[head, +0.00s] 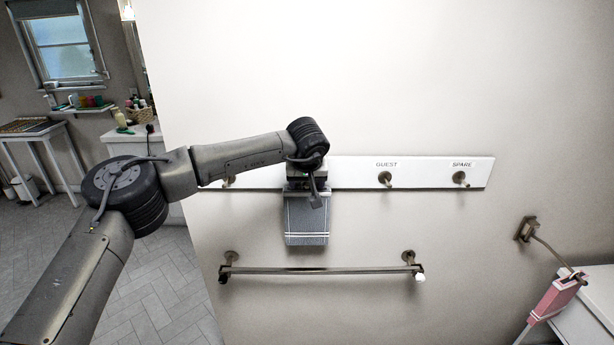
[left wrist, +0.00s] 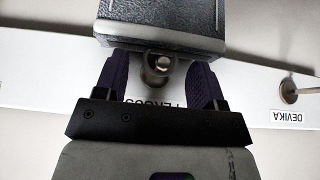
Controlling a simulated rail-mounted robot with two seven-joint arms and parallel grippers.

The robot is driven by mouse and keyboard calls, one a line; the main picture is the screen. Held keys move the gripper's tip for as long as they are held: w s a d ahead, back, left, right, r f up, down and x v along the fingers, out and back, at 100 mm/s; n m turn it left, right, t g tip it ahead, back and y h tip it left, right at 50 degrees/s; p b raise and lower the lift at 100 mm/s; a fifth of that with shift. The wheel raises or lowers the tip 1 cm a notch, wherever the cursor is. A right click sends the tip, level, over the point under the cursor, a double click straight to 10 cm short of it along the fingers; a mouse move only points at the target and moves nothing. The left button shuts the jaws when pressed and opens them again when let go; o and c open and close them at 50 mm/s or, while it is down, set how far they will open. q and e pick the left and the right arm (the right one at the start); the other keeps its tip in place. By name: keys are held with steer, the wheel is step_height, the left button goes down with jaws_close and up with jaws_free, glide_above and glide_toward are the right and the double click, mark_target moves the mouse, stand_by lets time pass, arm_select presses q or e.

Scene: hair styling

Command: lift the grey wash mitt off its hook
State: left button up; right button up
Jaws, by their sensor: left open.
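The grey wash mitt (head: 306,220) hangs below the white hook board, with pale stripes near its lower end. It also shows at the top of the left wrist view (left wrist: 165,18). Its hook (left wrist: 158,66) shows there as a metal peg with a round end. My left gripper (left wrist: 158,72) is open, one dark finger on each side of the peg, with the fingertips close to the mitt's edge. I cannot tell whether they touch the mitt. In the head view my wrist hides the hook and most of this gripper (head: 304,180). My right gripper is not in view.
The hook board (head: 425,172) has free pegs labelled GUEST (head: 385,179) and SPARE (head: 461,178). A metal towel bar (head: 320,270) runs below the mitt. The wall above the board is clear.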

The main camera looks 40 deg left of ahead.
arm_select(q)
steer(key=shift+c, duration=0.4)
steer(key=c, duration=0.9)
